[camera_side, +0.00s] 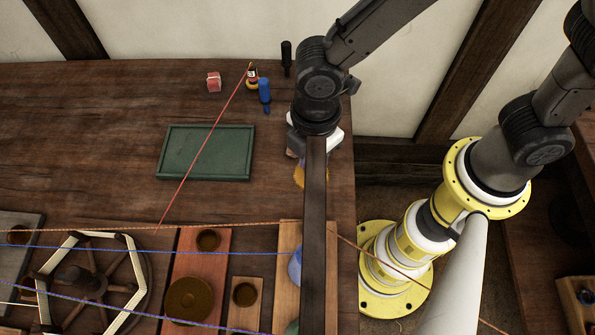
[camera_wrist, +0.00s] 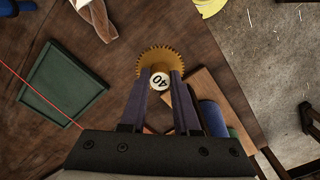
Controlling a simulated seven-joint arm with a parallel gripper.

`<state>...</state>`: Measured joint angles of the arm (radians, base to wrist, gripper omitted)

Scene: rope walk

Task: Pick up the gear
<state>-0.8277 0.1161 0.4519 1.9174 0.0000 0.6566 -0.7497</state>
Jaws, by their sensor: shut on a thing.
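A brass-coloured gear (camera_wrist: 155,62) with a white round label reading 40 sits between the fingertips of my gripper (camera_wrist: 160,82) in the wrist view. The gripper is shut on it. In the side view, part of the gear (camera_side: 299,174) shows beside a dark wooden beam that hides the rest of it and most of my gripper (camera_side: 302,152). The gear is near the right edge of the wooden table (camera_side: 110,110). I cannot tell from these views whether it touches the table.
A green tray (camera_side: 206,178) lies to the left. A red block (camera_side: 214,82) and a blue-handled tool (camera_side: 264,91) are at the back. Strung ropes, a wooden wheel (camera_side: 135,270) and boards with round cups (camera_side: 189,300) fill the front.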

